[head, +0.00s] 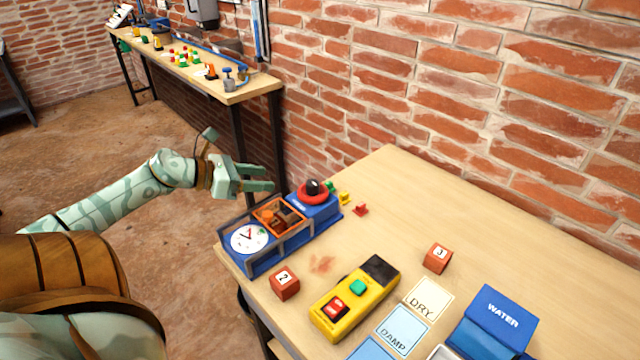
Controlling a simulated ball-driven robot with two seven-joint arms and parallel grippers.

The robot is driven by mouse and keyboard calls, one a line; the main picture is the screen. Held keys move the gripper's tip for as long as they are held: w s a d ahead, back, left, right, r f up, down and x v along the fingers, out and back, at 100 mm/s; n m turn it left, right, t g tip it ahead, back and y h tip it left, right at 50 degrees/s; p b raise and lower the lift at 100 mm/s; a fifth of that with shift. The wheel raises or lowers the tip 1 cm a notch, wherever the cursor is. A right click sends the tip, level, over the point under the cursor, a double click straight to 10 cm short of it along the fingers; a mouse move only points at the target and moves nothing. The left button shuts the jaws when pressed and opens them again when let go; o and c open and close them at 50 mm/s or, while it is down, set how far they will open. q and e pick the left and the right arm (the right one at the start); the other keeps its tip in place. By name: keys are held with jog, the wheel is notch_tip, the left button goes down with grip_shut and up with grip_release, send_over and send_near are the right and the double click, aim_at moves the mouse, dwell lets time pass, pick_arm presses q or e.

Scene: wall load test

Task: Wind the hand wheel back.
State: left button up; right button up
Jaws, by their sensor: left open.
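A blue device stands at the near-left corner of the table, with a white round dial (249,238) with a red mark at its left end. An orange-framed opening (277,215) sits in its middle. On its right end is a red round part with a black knob, which looks like the hand wheel (313,192). My left gripper (264,178) is open and empty, to the left of the wheel and apart from it in the picture. Its fingers point right, towards the wheel. My right gripper is not in view.
On the table (430,200) are a yellow control box (355,298) with red and green buttons, numbered red blocks (285,282), cards and a blue WATER box (500,314). Small coloured pieces (345,198) lie right of the wheel. A brick wall (450,90) runs behind.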

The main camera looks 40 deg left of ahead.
aim_at(312, 182)
pick_arm(q)
jog(key=shift+w+d+m, duration=0.3)
jog(key=shift+d, duration=0.1)
jog(key=b+x, duration=0.6)
jog(key=x, duration=0.8)
jog(key=shift+f+b, duration=0.2)
jog(key=shift+b, duration=0.1)
jog(key=shift+w+d+f, duration=0.15)
jog(key=shift+w+f, duration=0.05)
jog(key=shift+w, duration=0.25)
jog(key=shift+w+d, duration=0.1)
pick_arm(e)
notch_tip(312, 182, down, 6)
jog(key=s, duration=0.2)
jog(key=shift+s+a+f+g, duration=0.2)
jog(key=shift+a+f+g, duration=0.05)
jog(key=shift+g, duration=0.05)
pick_arm(q)
jog(key=shift+c, duration=0.6)
jog(key=c, duration=0.9)
jog(key=shift+o, duration=0.2)
jog(key=shift+r, duration=0.1)
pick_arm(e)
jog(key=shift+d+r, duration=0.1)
